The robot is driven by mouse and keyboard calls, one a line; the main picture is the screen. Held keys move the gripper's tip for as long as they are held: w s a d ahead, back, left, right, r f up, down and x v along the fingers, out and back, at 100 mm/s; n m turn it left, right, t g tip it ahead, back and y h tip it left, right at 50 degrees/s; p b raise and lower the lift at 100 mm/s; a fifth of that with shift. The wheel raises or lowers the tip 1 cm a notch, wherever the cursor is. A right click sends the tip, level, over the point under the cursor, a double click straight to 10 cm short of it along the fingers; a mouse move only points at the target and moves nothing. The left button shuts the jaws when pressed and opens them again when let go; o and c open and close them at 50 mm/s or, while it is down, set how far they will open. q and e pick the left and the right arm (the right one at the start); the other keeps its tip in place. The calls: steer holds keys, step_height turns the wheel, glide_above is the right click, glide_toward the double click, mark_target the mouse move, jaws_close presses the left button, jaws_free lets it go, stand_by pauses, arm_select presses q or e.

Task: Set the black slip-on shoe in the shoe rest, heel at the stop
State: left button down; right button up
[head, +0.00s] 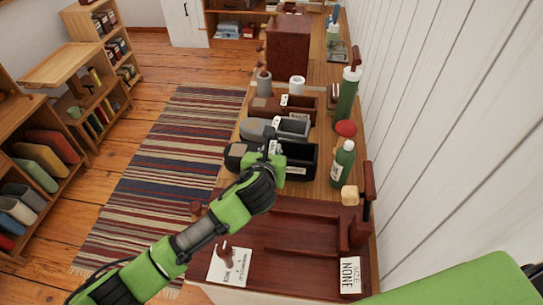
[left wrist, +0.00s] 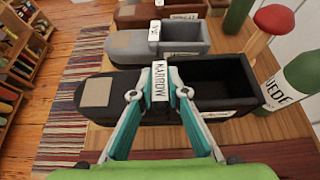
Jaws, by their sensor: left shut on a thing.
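The black slip-on shoe (head: 236,153) stands on the wooden bench, toe left and boxy open heel end right. My left gripper (head: 267,161) is shut on it at the middle, at the raised part with the "NARROW" tag. In the left wrist view the fingers of my left gripper (left wrist: 159,93) flank that tag, and the black shoe (left wrist: 225,88) extends to both sides. I cannot tell whether the shoe is lifted. The dark red shoe rest (head: 285,240) lies nearer to me, empty, with raised walls at its right end. My right gripper is not in view.
A grey shoe (head: 258,128) and a brown shoe (head: 265,106) stand behind the black one. A green bottle (head: 342,163), a red-topped knob (head: 345,128) and a taller bottle (head: 347,95) stand along the wall side. A striped rug (head: 165,165) lies left of the bench.

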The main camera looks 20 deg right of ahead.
arm_select(q)
steer(key=shift+f+p, duration=0.6)
steer(key=shift+f, duration=0.65)
steer(key=c, duration=2)
jaws_free()
steer(key=shift+f, duration=0.1)
steer(key=shift+o, duration=0.2)
